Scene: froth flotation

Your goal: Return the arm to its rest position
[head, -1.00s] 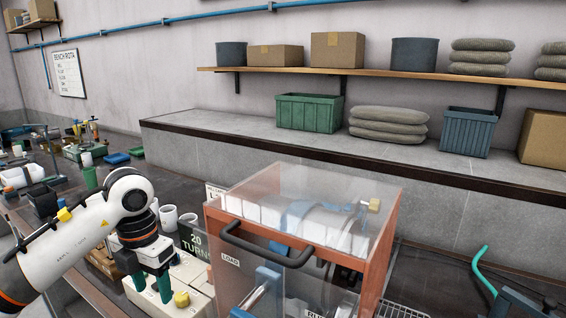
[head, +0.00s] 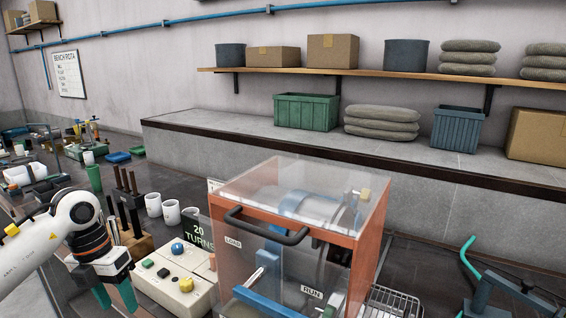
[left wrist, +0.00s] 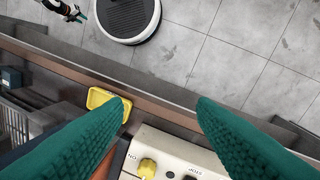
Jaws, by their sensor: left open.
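My left gripper (head: 115,297) is at the lower left of the head view, just left of the control box (head: 175,285). Its green fingers are apart with nothing between them; the left wrist view shows them wide open too (left wrist: 160,110). The control box has a yellow knob (head: 186,285), a blue button and other buttons. The knob also shows below the fingers in the left wrist view (left wrist: 147,168). Part of my right arm, with a small green tip (left wrist: 80,17), seems to show at the top left of the left wrist view; its jaws are too small to read.
White mugs (head: 171,212) and a tool block (head: 136,245) stand behind the gripper. A yellow tray (left wrist: 105,97) lies near the bench edge.

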